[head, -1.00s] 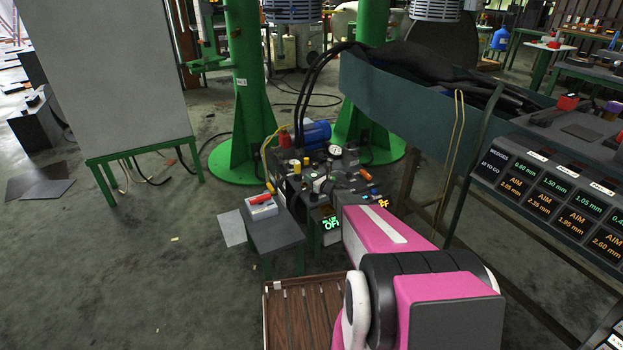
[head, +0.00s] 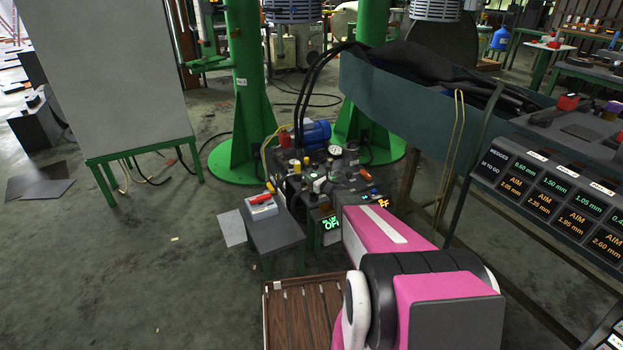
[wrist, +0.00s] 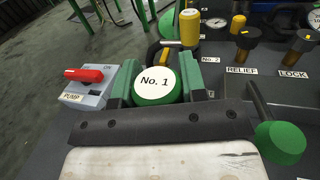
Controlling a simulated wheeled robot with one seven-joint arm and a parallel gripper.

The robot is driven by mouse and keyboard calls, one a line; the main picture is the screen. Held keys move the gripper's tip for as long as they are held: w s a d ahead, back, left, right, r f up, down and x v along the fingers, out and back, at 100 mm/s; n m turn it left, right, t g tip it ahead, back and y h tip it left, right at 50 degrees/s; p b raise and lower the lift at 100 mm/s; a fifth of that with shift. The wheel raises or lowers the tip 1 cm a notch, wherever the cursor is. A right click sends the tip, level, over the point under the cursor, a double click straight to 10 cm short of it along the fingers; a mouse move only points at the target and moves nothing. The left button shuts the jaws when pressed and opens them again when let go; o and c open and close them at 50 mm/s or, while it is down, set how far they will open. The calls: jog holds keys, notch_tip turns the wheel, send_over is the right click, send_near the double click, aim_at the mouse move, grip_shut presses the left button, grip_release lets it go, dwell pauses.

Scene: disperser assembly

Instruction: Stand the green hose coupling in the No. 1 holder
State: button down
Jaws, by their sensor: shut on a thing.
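In the wrist view, the green hose coupling (wrist: 158,97) sits between the two green-padded fingers of my gripper (wrist: 166,80). The gripper is shut on it. The coupling's end carries a round white "No. 1" label that faces the camera. A dark curved piece shows just behind it. The No. 1 holder cannot be made out, and I cannot tell whether the coupling's lower end touches anything. In the head view my pink arm covers the gripper and the coupling.
A yellow coupling (wrist: 190,25) stands behind, near the "No. 2" label. Relief and lock knobs are at right, with a green round knob (wrist: 280,143) close by. The pump switch box (wrist: 88,85) with its red lever is at left. Black hoses (head: 312,85) rise behind the unit.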

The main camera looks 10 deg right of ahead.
jog(key=shift+f, duration=1.85)
jog(key=c, duration=0.6)
grip_release()
jog(key=v, duration=1)
jog(key=shift+s+d, duration=0.2)
jog(key=shift+s, duration=0.15)
